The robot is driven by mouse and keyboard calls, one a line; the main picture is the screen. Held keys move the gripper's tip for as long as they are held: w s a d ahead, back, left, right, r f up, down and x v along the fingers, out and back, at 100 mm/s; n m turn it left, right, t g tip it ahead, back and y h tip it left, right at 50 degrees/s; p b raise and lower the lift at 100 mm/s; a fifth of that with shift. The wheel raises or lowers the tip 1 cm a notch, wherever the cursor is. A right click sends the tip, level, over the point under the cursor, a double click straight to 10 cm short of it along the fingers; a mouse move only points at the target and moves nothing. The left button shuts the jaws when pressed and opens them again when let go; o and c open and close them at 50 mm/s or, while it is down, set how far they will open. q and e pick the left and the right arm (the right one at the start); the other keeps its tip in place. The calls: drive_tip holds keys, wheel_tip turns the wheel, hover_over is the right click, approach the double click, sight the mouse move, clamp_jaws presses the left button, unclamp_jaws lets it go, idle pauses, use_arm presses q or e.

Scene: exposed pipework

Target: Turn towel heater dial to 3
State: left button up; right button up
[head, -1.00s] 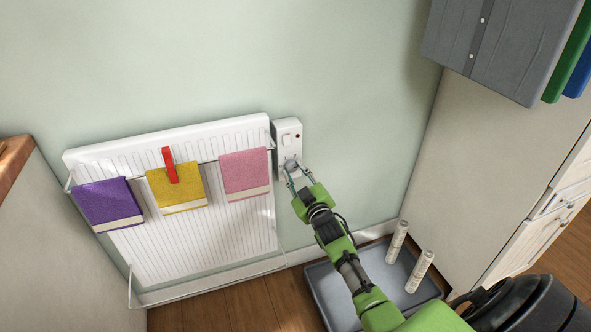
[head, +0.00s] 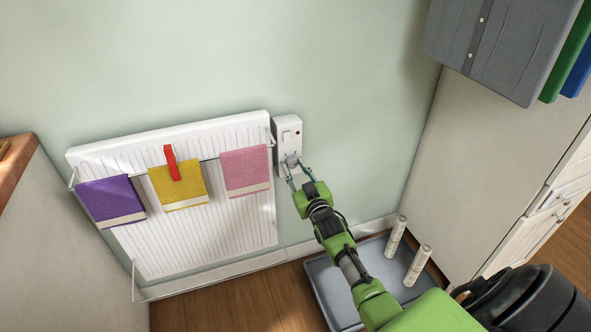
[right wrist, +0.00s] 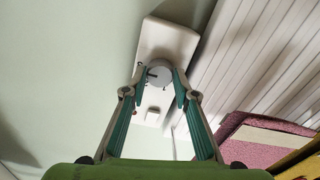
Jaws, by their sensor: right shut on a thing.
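The towel heater (head: 190,215) is a white ribbed panel on the wall. Its white control box (head: 287,132) is mounted at the panel's upper right, with a switch and a small dark red spot. The grey round dial (head: 291,160) sits on the lower part of the box; it also shows in the right wrist view (right wrist: 159,70) with a dark mark near its edge. My right gripper (head: 297,168) is at the dial, its fingers (right wrist: 159,82) on either side of it, shut on it. The dial's numbers cannot be read. My left gripper is not in view.
Purple (head: 111,200), yellow (head: 178,185) and pink (head: 246,170) towels hang on the rail, with a red clip (head: 171,162) on the yellow one. A grey tray (head: 332,290) with two upright pale rolls (head: 396,237) is on the floor below my right arm. A cabinet stands at right.

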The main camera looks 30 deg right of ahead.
drive_tip(key=shift+f, duration=0.1)
drive_tip(key=o, duration=1.1)
drive_tip(key=v, duration=1.2)
